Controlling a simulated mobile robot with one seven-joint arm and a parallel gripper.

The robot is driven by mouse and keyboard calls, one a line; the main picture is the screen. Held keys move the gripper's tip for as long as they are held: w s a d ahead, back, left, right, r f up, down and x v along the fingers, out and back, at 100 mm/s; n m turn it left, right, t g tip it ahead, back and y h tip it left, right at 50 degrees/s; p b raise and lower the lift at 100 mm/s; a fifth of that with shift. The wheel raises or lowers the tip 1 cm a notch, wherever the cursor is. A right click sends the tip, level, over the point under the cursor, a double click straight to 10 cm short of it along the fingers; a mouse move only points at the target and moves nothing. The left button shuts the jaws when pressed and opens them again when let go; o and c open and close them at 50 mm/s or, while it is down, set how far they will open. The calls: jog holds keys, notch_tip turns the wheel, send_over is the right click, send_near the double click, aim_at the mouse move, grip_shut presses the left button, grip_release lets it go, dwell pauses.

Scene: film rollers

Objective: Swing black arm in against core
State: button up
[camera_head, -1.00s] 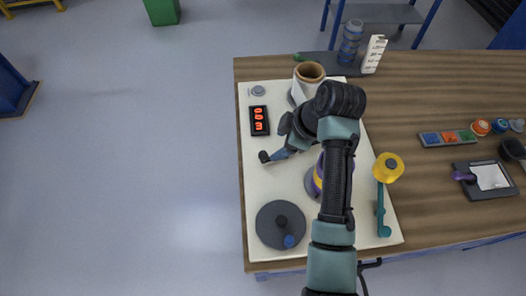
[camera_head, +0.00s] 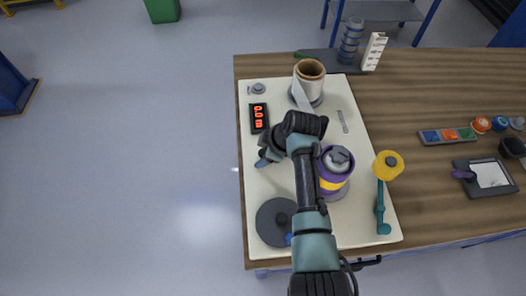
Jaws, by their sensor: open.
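A purple and yellow core (camera_head: 334,172) stands on the cream board (camera_head: 360,232), to the right of my arm. I cannot make out the black arm with certainty; my own dark arm and gripper cover much of the middle of the board. My gripper (camera_head: 264,158) is open, low over the left part of the board, left of the core and apart from it. Its fingertips are small and partly hidden. A white roll with a brown cardboard centre (camera_head: 309,75) stands upright at the back of the board, a pale strip running from it towards my gripper.
A dark disc (camera_head: 272,226) lies at the front left, partly behind my arm. A red digital display (camera_head: 258,117) is at the left. A teal lever with a yellow roller (camera_head: 387,166) stands at the right. The wooden table (camera_head: 430,85) has bare room at the back right.

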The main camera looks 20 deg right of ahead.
grip_shut()
dwell(0.3)
dwell(1.1)
